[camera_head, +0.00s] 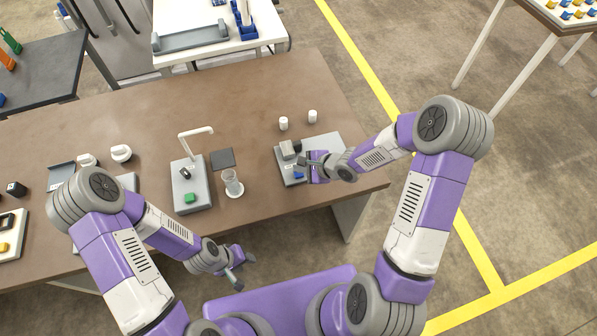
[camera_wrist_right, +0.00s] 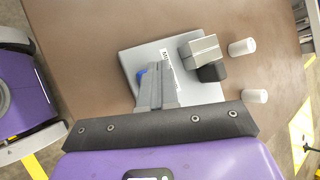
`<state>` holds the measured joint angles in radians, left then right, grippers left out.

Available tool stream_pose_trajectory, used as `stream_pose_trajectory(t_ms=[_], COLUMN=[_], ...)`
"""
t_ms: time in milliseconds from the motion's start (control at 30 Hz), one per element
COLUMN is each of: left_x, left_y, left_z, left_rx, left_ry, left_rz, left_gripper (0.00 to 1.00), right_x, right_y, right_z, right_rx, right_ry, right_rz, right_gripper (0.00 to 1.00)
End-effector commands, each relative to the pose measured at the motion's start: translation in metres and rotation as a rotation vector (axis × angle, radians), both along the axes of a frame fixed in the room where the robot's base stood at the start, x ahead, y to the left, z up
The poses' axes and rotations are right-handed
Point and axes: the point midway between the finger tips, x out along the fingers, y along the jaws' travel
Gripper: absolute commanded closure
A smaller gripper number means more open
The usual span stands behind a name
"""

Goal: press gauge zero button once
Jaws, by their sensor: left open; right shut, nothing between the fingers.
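A flat grey device (camera_head: 321,143) with a blue button (camera_head: 298,175) and a metal block (camera_head: 289,148) sits at the right end of the brown table. My right gripper (camera_head: 306,162) is shut and empty, over this device next to the blue button. In the right wrist view the shut fingers (camera_wrist_right: 155,78) lie over the grey plate (camera_wrist_right: 135,58) and partly hide the blue button (camera_wrist_right: 141,74). A partly covered label (camera_wrist_right: 166,58) shows on the plate. I cannot tell whether the fingertips touch anything. My left gripper (camera_head: 238,269) is open and empty, in front of the table edge.
Two white cylinders (camera_head: 283,123) (camera_head: 312,116) stand behind the grey device. To its left are a glass cylinder (camera_head: 232,181), a dark square pad (camera_head: 222,159) and a grey stand (camera_head: 184,164) with a white spout and a green button (camera_head: 190,197). Bare table lies behind them.

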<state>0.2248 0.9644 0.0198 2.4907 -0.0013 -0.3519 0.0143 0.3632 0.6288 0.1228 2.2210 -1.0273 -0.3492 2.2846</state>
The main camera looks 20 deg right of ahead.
Motion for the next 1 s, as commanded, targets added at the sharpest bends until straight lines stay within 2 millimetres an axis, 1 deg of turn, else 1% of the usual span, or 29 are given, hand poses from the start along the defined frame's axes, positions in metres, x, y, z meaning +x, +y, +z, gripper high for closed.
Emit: stream_pose_trajectory(t_ms=[133,567,1000], left_x=[0.0000,0.0000,0.0000], left_y=[0.0000,0.0001,0.0000], left_z=[0.0005,0.0002,-0.0017], left_rx=[0.000,0.000,0.000], left_ry=[0.000,0.000,0.000], left_rz=[0.000,0.000,0.000], left_gripper=[0.57,0.57,0.57], right_x=[0.0001,0.0001,0.0002], right_y=[-0.0003,-0.0003,-0.0002], right_z=[-0.0049,-0.0060,-0.0114], right_rx=[0.001,0.001,0.001], right_ry=[0.000,0.000,0.000], right_rz=[-0.001,-0.001,-0.001], right_gripper=[1.00,1.00,1.00])
